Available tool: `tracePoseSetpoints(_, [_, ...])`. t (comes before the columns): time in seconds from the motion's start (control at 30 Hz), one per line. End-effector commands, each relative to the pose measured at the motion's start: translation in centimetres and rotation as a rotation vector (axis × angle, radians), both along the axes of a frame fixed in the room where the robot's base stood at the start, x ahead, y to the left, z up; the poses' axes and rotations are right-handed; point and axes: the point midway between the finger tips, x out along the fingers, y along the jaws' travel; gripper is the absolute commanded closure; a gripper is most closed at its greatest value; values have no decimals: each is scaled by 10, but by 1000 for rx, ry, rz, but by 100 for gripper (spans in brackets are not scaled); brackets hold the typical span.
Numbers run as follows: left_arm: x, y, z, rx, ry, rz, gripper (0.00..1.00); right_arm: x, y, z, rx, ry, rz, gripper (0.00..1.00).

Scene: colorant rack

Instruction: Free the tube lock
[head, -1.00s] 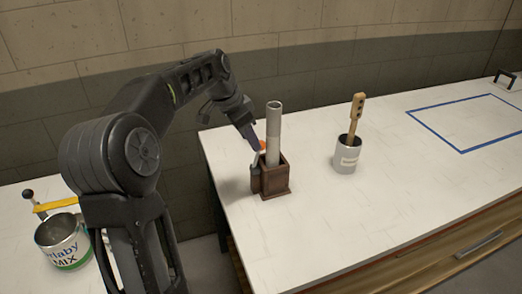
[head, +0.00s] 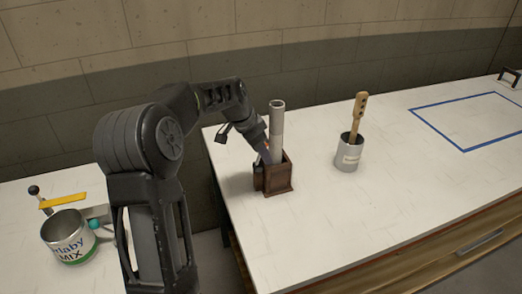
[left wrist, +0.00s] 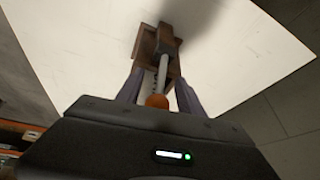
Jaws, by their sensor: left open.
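A brown wooden holder (head: 279,184) stands near the left end of the white table, with a grey tube (head: 277,130) upright in it. The holder also shows in the left wrist view (left wrist: 144,47). There, a grey lock rod with a coil runs from the holder to an orange knob (left wrist: 157,101). My left gripper (head: 266,152) is at the holder's left side. In the left wrist view its open fingers (left wrist: 159,82) lie on either side of the rod and knob. Contact cannot be told. In the head view the gripper mostly hides the knob. My right gripper is out of view.
A grey cup (head: 348,157) with a wooden-handled tool (head: 358,112) stands right of the holder. A blue-outlined area (head: 423,124) is empty farther right. A labelled metal can (head: 71,243) and a yellow bar (head: 63,200) are on the lower left surface.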

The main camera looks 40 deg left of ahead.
Motion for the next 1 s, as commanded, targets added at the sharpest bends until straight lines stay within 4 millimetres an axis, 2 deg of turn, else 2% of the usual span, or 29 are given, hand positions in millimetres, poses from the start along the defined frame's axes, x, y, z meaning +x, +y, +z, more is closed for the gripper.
tracePoseSetpoints(0.07, [0, 0, 0, 0, 0, 0, 57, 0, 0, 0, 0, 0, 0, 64])
tracePoseSetpoints(0.6, [0, 0, 1, 0, 0, -1, 100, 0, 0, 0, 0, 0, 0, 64])
tracePoseSetpoints(1.0, [0, 0, 1, 0, 0, -1, 100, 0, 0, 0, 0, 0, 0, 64])
